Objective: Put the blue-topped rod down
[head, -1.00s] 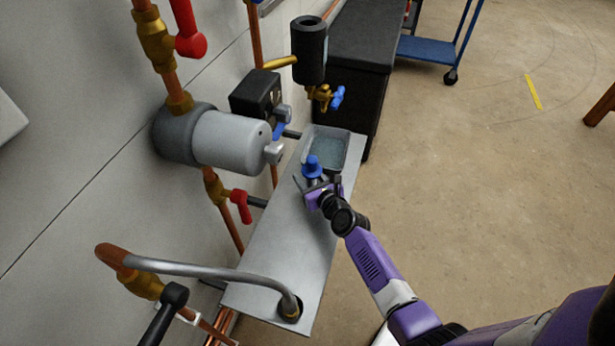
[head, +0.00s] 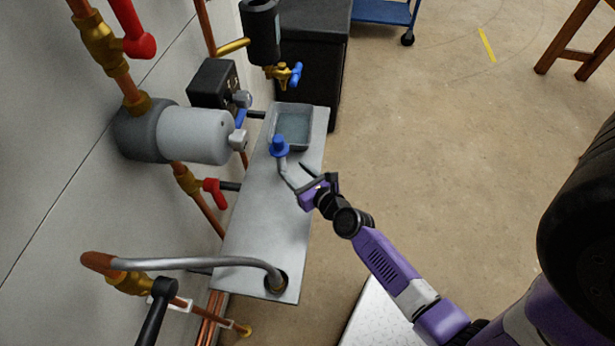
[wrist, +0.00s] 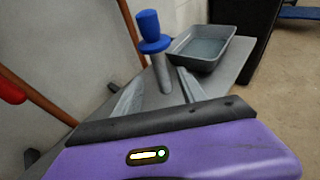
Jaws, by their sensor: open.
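The blue-topped rod (head: 280,154) stands upright on the grey metal shelf (head: 262,225), just in front of the grey tray. It has a blue cap with a wider blue collar and a grey shaft. It also shows in the wrist view (wrist: 164,75), beyond my fingers and between their lines. My gripper (head: 303,173) is open and empty, at the shelf's right edge, with its fingers toward the rod. In the head view I cannot tell whether a finger touches the shaft. The rod's foot is partly hidden in the wrist view.
The grey tray (head: 308,133) with clear liquid is behind the rod. A grey cylinder pump (head: 195,135), a red-handled valve (head: 214,192) and a blue-handled tap (head: 296,74) line the wall at left. A curved metal pipe (head: 205,263) crosses the shelf's near end.

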